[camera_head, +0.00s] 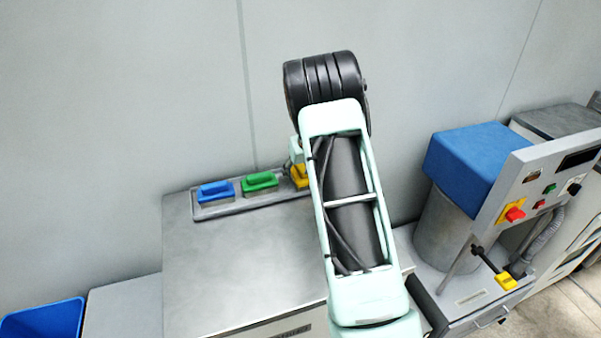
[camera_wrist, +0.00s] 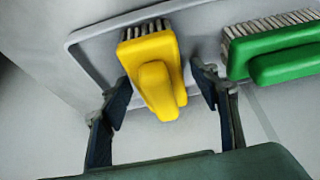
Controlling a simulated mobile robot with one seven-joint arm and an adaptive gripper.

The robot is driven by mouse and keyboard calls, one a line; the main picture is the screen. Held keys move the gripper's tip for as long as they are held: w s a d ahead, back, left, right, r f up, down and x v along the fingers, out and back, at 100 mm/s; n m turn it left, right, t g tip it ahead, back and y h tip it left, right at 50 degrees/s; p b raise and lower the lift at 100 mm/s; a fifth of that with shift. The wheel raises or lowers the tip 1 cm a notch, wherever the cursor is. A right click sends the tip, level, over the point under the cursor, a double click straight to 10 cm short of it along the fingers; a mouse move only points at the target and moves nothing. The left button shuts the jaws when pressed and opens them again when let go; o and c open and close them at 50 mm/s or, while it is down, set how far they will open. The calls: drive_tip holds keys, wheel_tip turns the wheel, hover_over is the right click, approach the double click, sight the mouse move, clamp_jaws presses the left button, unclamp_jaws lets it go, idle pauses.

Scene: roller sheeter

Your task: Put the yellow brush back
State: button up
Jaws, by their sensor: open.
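The yellow brush (camera_wrist: 152,62) sits bristles down on the grey tray (camera_wrist: 205,20) in the wrist view, with its handle upward. In the head view the yellow brush (camera_head: 300,177) is partly hidden behind my arm, at the right of the row on the tray (camera_head: 222,210). My gripper (camera_wrist: 162,92) is open, with one finger on each side of the brush handle. There appears to be a gap between the fingers and the handle; contact is not clear. The gripper is mostly hidden by my arm in the head view.
A green brush (camera_wrist: 275,48) lies close beside one finger, and a blue brush (camera_head: 216,192) is further left on the tray. The metal table top (camera_head: 240,260) is bare in front. A wall stands behind. A machine with a blue cover (camera_head: 478,160) is at right.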

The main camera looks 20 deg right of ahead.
drive_tip(key=b+v, duration=0.1)
drive_tip(key=v, duration=1.1)
drive_tip(key=shift+r, duration=0.2)
